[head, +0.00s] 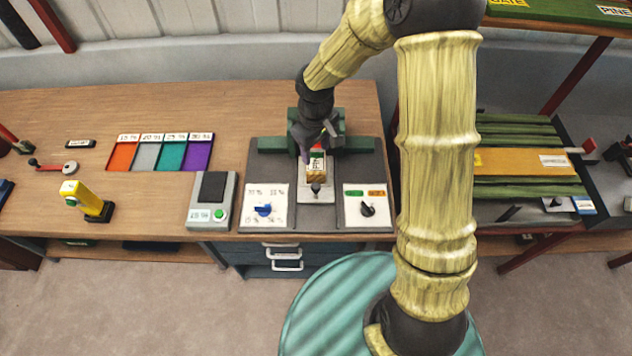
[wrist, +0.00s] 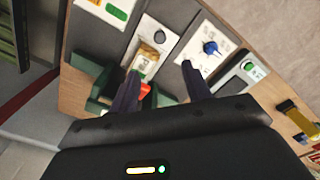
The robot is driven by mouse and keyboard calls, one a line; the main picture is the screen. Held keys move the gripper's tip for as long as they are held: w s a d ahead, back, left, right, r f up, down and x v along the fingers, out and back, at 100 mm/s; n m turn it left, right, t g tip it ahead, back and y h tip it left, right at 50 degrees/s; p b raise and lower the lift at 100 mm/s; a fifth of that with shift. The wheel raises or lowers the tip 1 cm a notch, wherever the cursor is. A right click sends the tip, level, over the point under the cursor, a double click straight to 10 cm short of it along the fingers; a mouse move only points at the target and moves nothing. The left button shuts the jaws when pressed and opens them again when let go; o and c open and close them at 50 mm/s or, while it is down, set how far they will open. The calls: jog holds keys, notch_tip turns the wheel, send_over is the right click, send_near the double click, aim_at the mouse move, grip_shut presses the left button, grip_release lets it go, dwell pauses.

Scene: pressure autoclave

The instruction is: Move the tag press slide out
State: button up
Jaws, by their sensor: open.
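The tag press (head: 350,143) is a dark green unit at the back of a grey panel on the bench. Its pale slide (head: 316,194) extends toward the front edge, with a small dark knob at its near end. A wooden block with a white marked face (head: 316,167) sits on the slide; it also shows in the wrist view (wrist: 146,60). My gripper (head: 318,146) is above the press, just behind the block, and partly hides the press body. In the wrist view my gripper (wrist: 160,80) has its two dark fingers spread apart, with nothing between them.
A white dial panel with a blue knob (head: 264,209) lies left of the slide, and one with a black knob (head: 367,208) lies right. A grey device with a green button (head: 212,201) stands further left. Coloured trays (head: 160,153) lie beyond it.

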aim_at(316, 185)
notch_tip(316, 185, down, 16)
jog(key=p, duration=0.4)
jog(key=shift+f, duration=0.2)
jog(key=shift+c, duration=0.2)
grip_shut()
